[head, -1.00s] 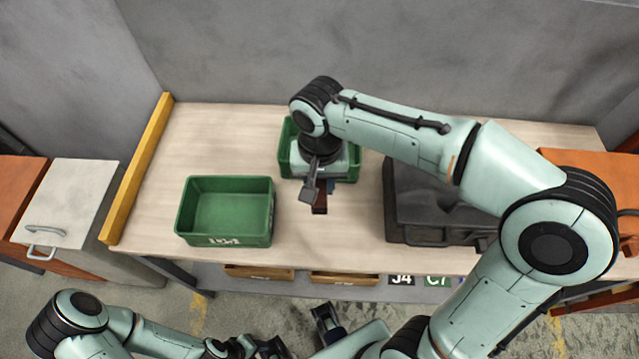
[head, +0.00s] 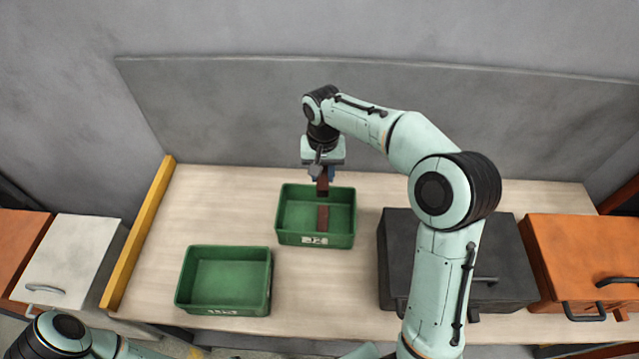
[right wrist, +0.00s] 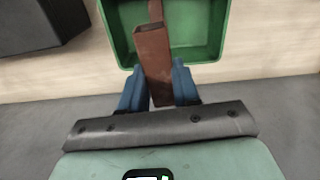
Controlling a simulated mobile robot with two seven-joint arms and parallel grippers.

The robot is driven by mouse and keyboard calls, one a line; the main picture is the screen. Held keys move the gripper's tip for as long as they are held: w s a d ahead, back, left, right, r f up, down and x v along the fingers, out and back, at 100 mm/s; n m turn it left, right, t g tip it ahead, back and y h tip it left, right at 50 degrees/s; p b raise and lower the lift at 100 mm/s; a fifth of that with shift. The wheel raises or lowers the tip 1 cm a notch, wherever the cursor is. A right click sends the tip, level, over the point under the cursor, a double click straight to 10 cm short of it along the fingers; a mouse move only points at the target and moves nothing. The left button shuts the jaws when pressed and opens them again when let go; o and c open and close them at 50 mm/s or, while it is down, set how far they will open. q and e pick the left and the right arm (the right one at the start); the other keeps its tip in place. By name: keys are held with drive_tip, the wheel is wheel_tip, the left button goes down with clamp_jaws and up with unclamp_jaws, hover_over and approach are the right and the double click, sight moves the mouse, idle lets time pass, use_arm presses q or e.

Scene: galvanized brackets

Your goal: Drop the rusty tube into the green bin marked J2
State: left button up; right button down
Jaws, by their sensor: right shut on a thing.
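My right gripper (head: 323,178) is shut on a rusty brown tube (head: 323,187), held over the back of the far green bin (head: 345,238). In the right wrist view the tube (right wrist: 154,55) is pinched between the blue fingers (right wrist: 158,88), with the green bin (right wrist: 216,30) beyond it. Another rusty brown piece (head: 323,218) shows inside that bin. A second green bin (head: 222,308) stands nearer and to the left, and looks empty. Both bins have white markings on the front that I cannot read. My left gripper is out of view.
A dark grey case (head: 395,265) stands right of the bins, partly behind my right arm. An orange drawer box (head: 570,250) is further right. A yellow rail (head: 140,230) edges the table (head: 225,205) on the left. A grey wall panel (head: 230,110) rises behind.

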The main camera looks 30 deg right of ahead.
sight(323, 175)
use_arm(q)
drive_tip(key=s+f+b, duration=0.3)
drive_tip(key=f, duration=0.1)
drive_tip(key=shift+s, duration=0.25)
use_arm(e)
wheel_tip(323, 175, down, 6)
drive_tip(key=c, duration=0.7)
unclamp_jaws()
drive_tip(key=shift+s, duration=0.1)
drive_tip(key=shift+c, duration=0.2)
wheel_tip(323, 175, up, 14)
drive_tip(key=shift+f+p, duration=0.25)
drive_tip(key=shift+p, duration=0.9)
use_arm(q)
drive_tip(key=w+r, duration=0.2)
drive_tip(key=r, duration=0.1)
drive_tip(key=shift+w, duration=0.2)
